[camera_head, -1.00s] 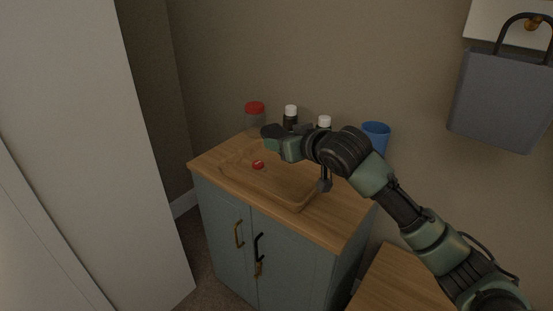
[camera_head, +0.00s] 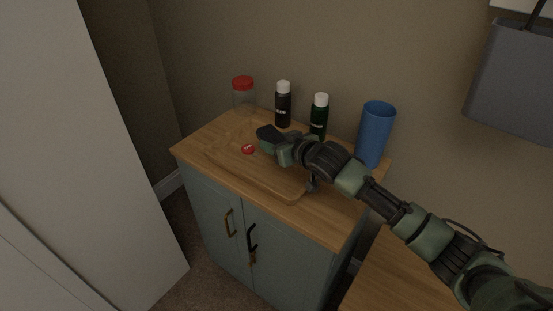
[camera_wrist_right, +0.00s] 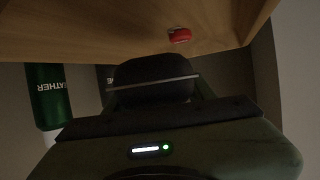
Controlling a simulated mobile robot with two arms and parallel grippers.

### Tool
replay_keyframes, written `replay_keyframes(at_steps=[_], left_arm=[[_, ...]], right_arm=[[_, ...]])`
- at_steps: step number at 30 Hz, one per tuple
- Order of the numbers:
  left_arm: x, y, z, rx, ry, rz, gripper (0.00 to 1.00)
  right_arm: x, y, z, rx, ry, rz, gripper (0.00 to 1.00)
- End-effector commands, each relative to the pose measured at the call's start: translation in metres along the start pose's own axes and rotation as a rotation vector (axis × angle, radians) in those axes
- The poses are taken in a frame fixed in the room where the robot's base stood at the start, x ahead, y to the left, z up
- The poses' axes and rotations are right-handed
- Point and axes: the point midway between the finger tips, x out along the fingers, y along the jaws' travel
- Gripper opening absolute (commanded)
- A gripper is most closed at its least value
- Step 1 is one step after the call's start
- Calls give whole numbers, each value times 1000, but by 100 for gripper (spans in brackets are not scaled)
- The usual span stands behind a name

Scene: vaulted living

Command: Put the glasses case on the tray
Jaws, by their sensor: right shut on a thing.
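The gripper and forearm cover the tray's back right part. My left gripper is out of view.
Behind stand a red-lidded jar (camera_head: 243,97), a black bottle (camera_head: 283,106), a green bottle (camera_head: 319,117) and a blue cup (camera_head: 375,135). A grey bag (camera_head: 513,85) hangs at right. The tray's left part is clear.

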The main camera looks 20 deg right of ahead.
Motion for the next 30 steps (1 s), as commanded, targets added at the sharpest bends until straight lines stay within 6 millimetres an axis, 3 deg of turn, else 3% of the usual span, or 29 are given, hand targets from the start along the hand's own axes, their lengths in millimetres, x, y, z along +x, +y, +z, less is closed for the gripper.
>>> replay_keyframes(at_steps=[15,27,28,30], left_arm=[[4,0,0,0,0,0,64],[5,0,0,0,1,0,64],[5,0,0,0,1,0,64],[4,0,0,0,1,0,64]], right_arm=[[23,0,55,0,-1,0,12],[25,0,61,0,1,0,12],[25,0,61,0,0,0,60],[25,0,60,0,1,0,76]])
